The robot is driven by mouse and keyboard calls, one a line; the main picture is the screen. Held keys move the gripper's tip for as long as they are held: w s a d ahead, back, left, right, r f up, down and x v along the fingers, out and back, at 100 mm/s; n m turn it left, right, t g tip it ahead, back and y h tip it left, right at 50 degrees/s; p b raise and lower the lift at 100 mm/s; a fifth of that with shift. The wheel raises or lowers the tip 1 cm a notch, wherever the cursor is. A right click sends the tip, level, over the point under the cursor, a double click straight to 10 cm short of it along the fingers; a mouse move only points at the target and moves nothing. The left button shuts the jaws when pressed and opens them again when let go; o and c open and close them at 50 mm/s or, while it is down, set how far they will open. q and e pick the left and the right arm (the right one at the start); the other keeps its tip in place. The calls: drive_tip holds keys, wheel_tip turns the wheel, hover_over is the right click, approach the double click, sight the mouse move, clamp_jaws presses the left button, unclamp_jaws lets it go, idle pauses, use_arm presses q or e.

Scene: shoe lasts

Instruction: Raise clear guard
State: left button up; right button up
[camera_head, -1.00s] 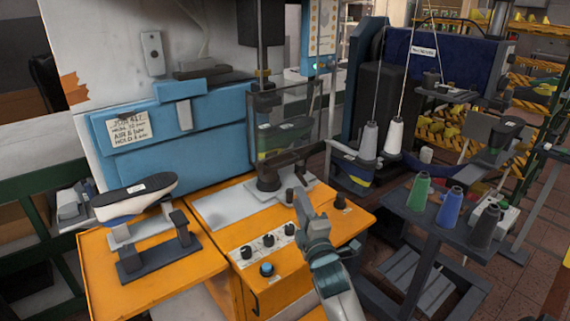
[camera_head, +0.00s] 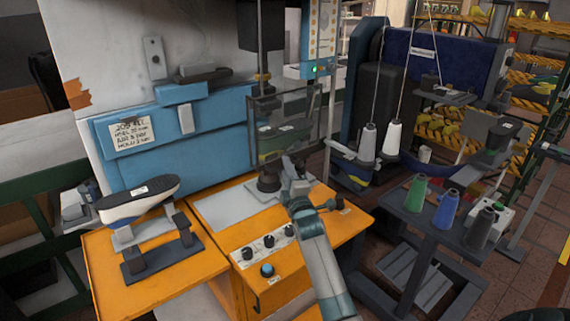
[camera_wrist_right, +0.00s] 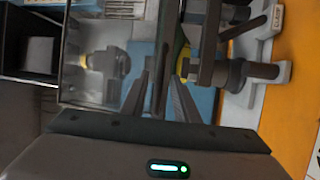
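The clear guard (camera_head: 285,120) is a see-through panel with a dark frame. It hangs upright in front of the machine's press column, above the orange table. It also shows in the wrist view (camera_wrist_right: 95,75). My right gripper (camera_head: 291,168) is at the guard's lower part in the head view. In the wrist view its two fingers (camera_wrist_right: 162,95) are apart, with the guard's dark frame edge between or just beyond them. I cannot tell whether they touch it. My left gripper is not in view.
The orange table (camera_head: 310,238) carries black knobs and a blue button (camera_head: 267,270). A shoe last (camera_head: 138,198) sits on a stand at the left. Thread cones stand on a dark table (camera_head: 400,205) at the right. The blue machine panel (camera_head: 185,150) is behind.

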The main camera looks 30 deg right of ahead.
drive_tip(key=shift+x, duration=0.9)
drive_tip(key=shift+c, duration=0.4)
clamp_jaws()
drive_tip(key=shift+r, duration=0.15)
